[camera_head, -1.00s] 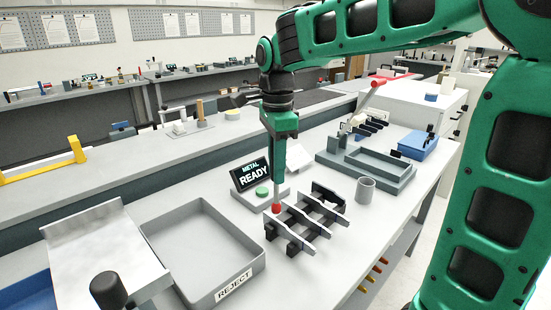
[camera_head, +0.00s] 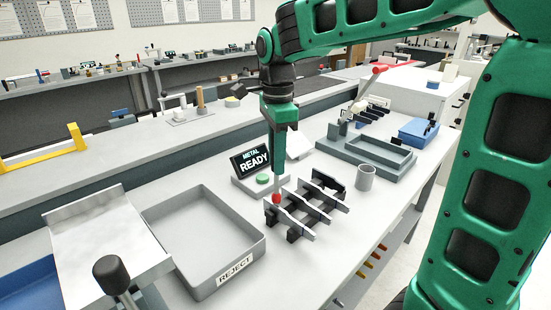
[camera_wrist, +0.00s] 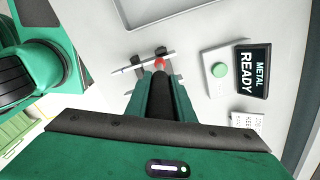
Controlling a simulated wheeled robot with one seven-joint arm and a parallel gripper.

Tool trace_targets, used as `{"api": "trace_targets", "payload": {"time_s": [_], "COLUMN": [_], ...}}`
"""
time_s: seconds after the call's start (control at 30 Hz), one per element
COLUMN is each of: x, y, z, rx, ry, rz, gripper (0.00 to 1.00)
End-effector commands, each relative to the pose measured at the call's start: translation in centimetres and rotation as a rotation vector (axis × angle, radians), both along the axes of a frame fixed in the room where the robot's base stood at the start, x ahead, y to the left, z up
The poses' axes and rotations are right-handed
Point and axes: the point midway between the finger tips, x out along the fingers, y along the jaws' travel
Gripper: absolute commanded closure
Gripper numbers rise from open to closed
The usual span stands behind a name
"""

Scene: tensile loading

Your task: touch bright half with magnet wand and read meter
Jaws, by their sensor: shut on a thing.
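My gripper (camera_head: 275,165) points straight down and is shut on the magnet wand. The wand's dark shaft (camera_wrist: 161,97) lies between my green fingers in the wrist view, and its red tip (camera_head: 276,198) shows below them. The tip is at the near left end of a dark rack (camera_head: 294,235) holding several flat bars. In the wrist view the tip is right against or just over a pale bar (camera_wrist: 140,69); I cannot tell if they touch. The meter (camera_head: 251,161) behind the rack reads "METAL READY" and has a green button (camera_head: 263,179).
A grey tray marked REJECT (camera_head: 235,273) stands left of the rack. A grey cup (camera_head: 365,178) stands to the right, with a grey fixture (camera_head: 370,165) and a blue bin (camera_head: 416,133) beyond. A pale sloped plate (camera_head: 100,245) is at the left.

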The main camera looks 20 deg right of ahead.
Motion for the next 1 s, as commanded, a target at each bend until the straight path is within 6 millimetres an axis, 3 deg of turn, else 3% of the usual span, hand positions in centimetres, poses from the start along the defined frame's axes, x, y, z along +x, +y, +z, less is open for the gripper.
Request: {"api": "trace_targets", "payload": {"time_s": [1.0], "x": [0.01], "y": [-0.06], "z": [-0.86], "rx": [0.0], "ry": [0.0], "rz": [-0.001], "gripper": [1.0]}}
